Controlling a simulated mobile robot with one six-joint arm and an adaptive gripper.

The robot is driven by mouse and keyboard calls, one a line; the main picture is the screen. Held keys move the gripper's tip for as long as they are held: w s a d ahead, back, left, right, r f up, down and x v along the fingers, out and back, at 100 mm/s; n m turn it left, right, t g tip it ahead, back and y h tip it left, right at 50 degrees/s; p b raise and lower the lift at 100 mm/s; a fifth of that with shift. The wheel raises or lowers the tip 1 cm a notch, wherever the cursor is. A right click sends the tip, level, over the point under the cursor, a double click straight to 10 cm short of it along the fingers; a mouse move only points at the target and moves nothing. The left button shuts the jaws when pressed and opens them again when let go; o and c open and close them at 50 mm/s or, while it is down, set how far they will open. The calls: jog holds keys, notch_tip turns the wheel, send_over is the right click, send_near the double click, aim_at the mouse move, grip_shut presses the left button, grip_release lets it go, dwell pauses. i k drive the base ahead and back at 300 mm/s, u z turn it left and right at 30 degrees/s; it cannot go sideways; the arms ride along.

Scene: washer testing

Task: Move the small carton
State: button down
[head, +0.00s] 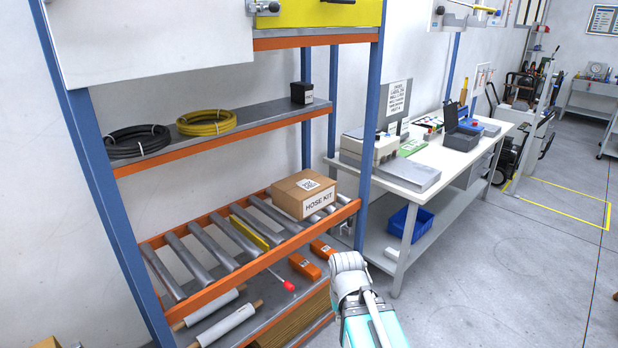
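A brown cardboard carton (304,193) labelled "HOSE KIT" sits on the roller shelf (208,289) of the rack, at its right end near the blue post. It has a white printed label on top and looks closed and upright. My arm, grey and teal, reaches up from the bottom of the head view to the right of the rack, below and right of the carton. It is apart from the carton. The fingers of my gripper cannot be made out clearly at the arm's far end, so its opening is unclear.
The shelf above the carton holds a black hose coil (138,141), a yellow coil (206,122) and a small black box (301,92). Orange tools (304,266) lie below the rollers. A white workbench (410,175) with equipment stands to the right.

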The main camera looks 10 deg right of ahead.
aim_at(300, 203)
jog(key=u, duration=0.05)
jog(key=i, duration=1)
jog(key=z, duration=0.05)
